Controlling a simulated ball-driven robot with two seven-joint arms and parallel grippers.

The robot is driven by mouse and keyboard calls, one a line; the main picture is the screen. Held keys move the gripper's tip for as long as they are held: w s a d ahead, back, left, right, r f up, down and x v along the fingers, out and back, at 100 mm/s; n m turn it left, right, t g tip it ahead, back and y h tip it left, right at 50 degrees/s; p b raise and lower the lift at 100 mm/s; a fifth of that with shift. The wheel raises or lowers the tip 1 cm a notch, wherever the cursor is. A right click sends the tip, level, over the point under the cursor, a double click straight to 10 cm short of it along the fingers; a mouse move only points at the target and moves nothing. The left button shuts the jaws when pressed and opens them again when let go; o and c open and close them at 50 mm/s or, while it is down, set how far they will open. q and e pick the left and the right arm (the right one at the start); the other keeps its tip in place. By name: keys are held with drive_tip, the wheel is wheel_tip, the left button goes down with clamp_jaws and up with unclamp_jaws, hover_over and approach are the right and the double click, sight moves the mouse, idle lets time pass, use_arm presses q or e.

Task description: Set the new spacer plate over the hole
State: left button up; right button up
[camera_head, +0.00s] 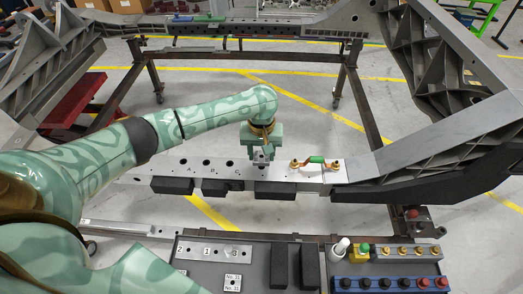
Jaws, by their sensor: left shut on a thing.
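My left gripper (262,154) points down over the flat grey rail (215,172) of the chassis. It is shut on a small grey piece, which looks like the spacer plate (261,159); the fingers hide much of it. The rail has a row of dark holes with letters beside them, with A, B and C showing to the left of the gripper. The gripper is just right of C and covers the rail there. I cannot tell whether the piece touches the rail. My right gripper is not in view.
A green-handled part with brass ends (314,162) sits on the rail right of the gripper. Black blocks (275,190) line the rail's front. A dark tray (258,250) nearer me holds a numbered strip (214,250), a "No. 31" plate (232,283) and a blue rack (390,284).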

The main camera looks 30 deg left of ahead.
use_arm(q)
drive_tip(key=shift+f, duration=1.45)
drive_tip(key=shift+r+p, duration=0.1)
drive_tip(key=shift+p, duration=0.5)
drive_tip(key=shift+p, duration=0.5)
drive_tip(key=shift+f, duration=0.45)
drive_tip(key=o, duration=1.5)
drive_tip(key=shift+c, duration=0.2)
